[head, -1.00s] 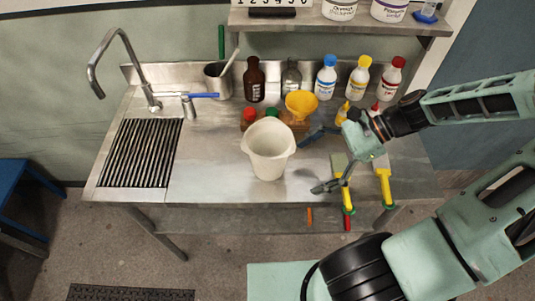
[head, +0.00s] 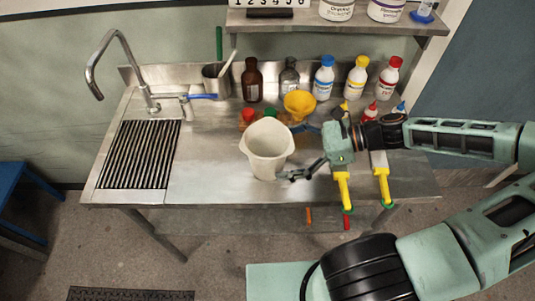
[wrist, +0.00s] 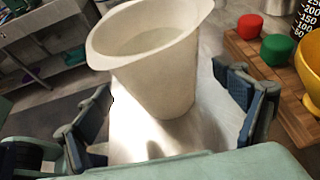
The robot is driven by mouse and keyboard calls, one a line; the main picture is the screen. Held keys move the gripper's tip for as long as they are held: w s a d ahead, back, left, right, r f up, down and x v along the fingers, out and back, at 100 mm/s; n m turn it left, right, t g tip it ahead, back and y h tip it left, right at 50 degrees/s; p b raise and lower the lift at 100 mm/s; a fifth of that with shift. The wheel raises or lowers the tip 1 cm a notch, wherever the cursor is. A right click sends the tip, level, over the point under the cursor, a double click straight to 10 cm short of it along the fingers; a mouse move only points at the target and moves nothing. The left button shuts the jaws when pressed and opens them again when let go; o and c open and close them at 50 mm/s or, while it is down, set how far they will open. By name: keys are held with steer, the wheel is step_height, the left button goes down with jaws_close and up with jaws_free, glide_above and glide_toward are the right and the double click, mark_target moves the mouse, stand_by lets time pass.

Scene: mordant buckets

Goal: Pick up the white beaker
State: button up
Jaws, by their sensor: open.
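The white beaker (head: 267,150) stands upright on the steel counter, right of the sink's drain grid. It also shows large in the wrist view (wrist: 160,75), its rim and pouring lip at the top. My gripper (head: 298,152) is open to the right of the beaker, its near finger close to the beaker's lower right side. In the wrist view the two blue-padded fingers (wrist: 165,125) are spread, one on each side of the beaker's lower body. The beaker stands mostly ahead of the fingers. I cannot tell whether either finger touches it.
A yellow funnel (head: 299,104) and a wooden block with red and green caps (wrist: 263,60) stand behind the beaker. Several bottles (head: 324,78) line the back. Two yellow-handled brushes (head: 342,190) lie at the front right. The counter left of the beaker is clear.

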mark_target(267, 155)
steer(key=x, duration=0.4)
steer(key=shift+a, duration=0.1)
steer(key=shift+c, duration=0.2)
steer(key=c, duration=1.9)
steer(key=shift+o, duration=0.2)
steer(key=shift+r, duration=0.2)
